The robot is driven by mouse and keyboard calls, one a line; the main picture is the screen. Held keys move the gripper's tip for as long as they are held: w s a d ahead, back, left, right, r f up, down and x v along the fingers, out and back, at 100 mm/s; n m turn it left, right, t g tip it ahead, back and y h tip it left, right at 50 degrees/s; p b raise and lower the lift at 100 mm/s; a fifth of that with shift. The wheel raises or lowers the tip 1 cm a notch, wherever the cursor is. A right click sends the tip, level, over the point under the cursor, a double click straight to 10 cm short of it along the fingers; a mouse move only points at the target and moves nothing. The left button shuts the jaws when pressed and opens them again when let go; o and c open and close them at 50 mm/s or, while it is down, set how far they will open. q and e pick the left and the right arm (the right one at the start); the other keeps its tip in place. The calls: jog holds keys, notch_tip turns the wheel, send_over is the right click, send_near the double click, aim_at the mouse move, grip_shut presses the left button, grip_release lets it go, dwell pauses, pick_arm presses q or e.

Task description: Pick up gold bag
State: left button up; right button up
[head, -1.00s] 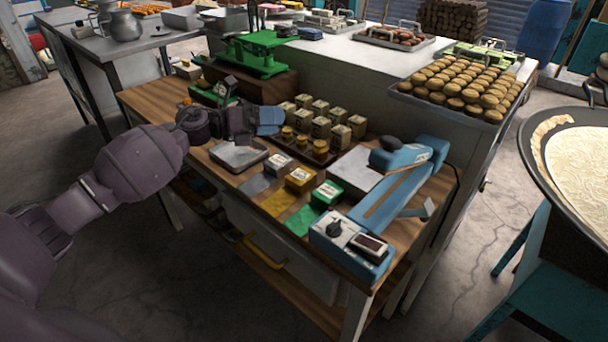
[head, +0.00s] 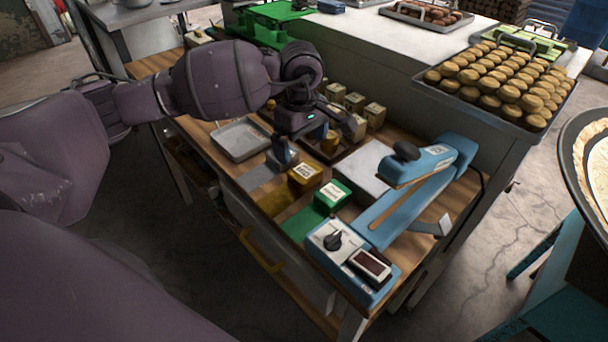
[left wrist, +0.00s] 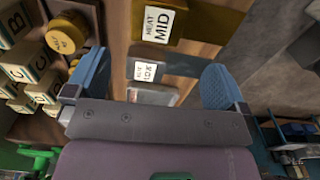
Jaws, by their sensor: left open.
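The flat gold bag (head: 273,202) lies on the wooden worktop in front of a gold block labelled HEAT MID (head: 305,175). In the left wrist view the gold bag (left wrist: 218,14) is at the top edge, beyond the fingertips. My left gripper (head: 283,155) is over the neighbouring silver bag (head: 258,175), left of the gold bag in the head view. Its blue fingers are open and hold nothing in the left wrist view (left wrist: 153,82). The silver block's label (left wrist: 150,70) shows between them. My right gripper is not in view.
A green bag (head: 298,224) and green block (head: 333,197) are to the right. A blue sealing machine (head: 400,200) stands beyond them. A metal tray (head: 241,140) is to the left. Jars and lettered cubes (head: 374,114) stand behind my gripper.

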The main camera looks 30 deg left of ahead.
aim_at(302, 168)
pick_arm(q)
jog(key=shift+w+a+f, duration=0.1)
jog(key=shift+w+f, duration=0.05)
jog(key=shift+f, duration=2.05)
jog(key=shift+w+a+f, duration=0.1)
jog(key=shift+w+f, duration=0.05)
jog(key=shift+f, duration=2.05)
jog(key=c, duration=1)
